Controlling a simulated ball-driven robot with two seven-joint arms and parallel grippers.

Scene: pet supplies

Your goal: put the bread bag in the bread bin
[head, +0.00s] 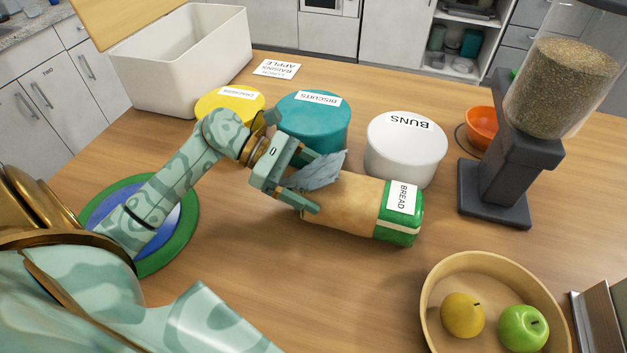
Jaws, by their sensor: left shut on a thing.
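The bread bag (343,203) is a tan loaf bag with a green end and a white BREAD label. It lies on its side over the middle of the wooden table; I cannot tell whether it touches the table. My left gripper (316,183) is shut on its crumpled grey-blue neck at the left end. The bread bin (180,83) is likely the large white box at the back left. My right gripper is not in view.
Yellow (230,105), teal BISCUITS (312,122) and white BUNS (405,148) tins stand behind the bag. A grain dispenser (510,150) and orange bowl (481,127) stand right. A fruit bowl (436,268) is front right. A blue-green plate (178,243) lies under my left arm.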

